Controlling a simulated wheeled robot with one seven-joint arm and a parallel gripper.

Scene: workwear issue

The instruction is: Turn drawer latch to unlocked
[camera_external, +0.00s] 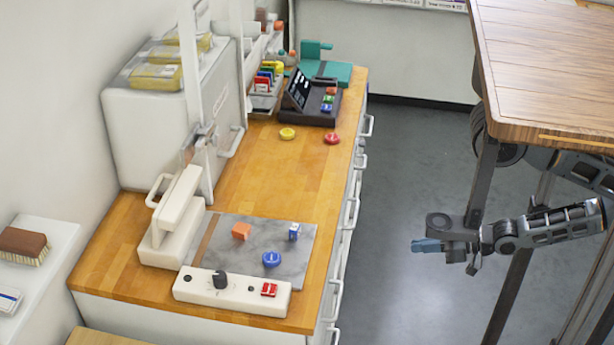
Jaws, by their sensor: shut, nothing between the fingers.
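A wooden-topped counter (255,185) has drawer fronts with pale bar handles (350,214) along its right side, seen at a steep angle. I cannot make out which small part there is the drawer latch, or how it is turned. My gripper (416,246) has blue fingertips and is shut and empty. It is over the grey floor to the right of the drawers, pointing left toward them, with a clear gap between.
A wooden table (550,65) with dark legs stands at the right, close to my arm. On the counter are a white control box with a black knob (220,279), a grey marble slab (250,250) and a dark keypad device (308,102). Grey floor (400,180) lies open between.

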